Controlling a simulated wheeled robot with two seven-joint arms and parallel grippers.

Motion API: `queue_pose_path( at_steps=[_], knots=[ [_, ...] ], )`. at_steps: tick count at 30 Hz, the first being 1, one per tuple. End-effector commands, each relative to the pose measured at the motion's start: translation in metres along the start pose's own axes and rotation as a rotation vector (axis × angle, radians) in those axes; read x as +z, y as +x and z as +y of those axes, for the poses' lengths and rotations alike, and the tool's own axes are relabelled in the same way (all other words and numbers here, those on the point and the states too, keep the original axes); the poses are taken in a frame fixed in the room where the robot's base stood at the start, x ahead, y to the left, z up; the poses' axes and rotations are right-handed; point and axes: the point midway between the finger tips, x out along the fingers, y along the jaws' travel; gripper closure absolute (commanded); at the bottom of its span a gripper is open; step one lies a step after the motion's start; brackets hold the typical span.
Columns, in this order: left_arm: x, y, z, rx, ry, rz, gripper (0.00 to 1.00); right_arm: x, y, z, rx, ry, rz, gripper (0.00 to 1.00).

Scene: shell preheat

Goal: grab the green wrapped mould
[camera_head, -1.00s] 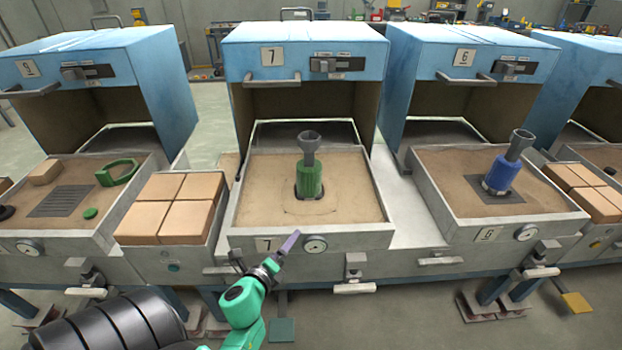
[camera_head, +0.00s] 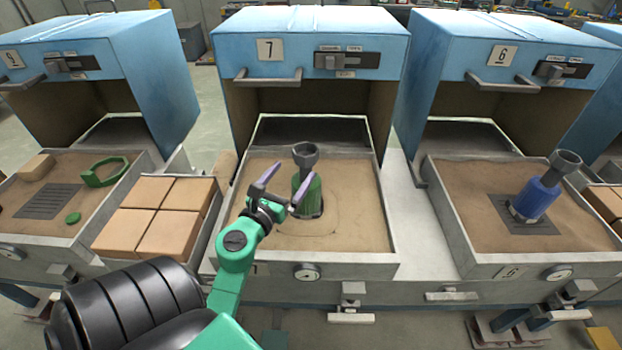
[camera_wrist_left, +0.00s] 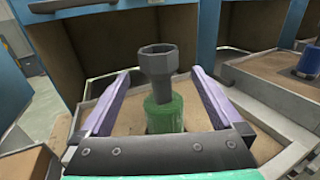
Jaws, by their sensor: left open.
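The green wrapped mould (camera_head: 309,193) stands upright in the sand tray of station 7, with a grey funnel-shaped cup (camera_head: 304,154) on top. My left gripper (camera_head: 283,180) is open, just in front of the mould and slightly left of it in the head view. Its fingers overlap the mould's left side in that picture. In the left wrist view the mould (camera_wrist_left: 163,113) and its grey cup (camera_wrist_left: 158,62) show between the two open purple fingers (camera_wrist_left: 158,95). I cannot tell whether either finger touches it. My right gripper is not in view.
The sand tray's front wall (camera_head: 345,264) and the blue hood (camera_head: 305,50) bound station 7. Tan bricks (camera_head: 160,215) sit to the left. A blue wrapped mould (camera_head: 536,200) leans at station 6.

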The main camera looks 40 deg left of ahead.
Motion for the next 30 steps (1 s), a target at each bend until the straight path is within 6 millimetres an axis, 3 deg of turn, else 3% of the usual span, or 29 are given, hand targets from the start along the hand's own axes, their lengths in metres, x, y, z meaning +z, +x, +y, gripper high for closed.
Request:
queue_pose_path(
  at_steps=[1, 6, 11, 16, 19, 25, 30],
  knots=[
    [0.009, 0.014, 0.0, -0.001, -0.003, -0.005, 0.0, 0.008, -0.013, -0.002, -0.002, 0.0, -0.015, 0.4],
    [0.005, 0.056, 0.0, -0.001, -0.004, -0.003, 0.0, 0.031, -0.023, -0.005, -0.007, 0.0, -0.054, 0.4],
    [0.004, 0.077, 0.0, -0.001, -0.005, -0.003, 0.0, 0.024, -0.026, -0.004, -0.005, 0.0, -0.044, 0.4],
    [0.005, 0.109, 0.002, 0.0, -0.005, -0.003, 0.0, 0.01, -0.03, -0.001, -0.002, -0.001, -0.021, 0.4],
    [0.003, 0.12, 0.002, -0.001, -0.004, -0.001, 0.0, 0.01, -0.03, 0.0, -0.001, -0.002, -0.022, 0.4],
    [0.002, 0.122, 0.002, -0.001, -0.003, 0.0, 0.0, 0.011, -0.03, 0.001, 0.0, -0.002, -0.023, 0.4],
    [0.003, 0.121, 0.002, -0.001, -0.003, 0.0, 0.65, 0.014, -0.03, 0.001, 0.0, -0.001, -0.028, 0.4]
  ],
)
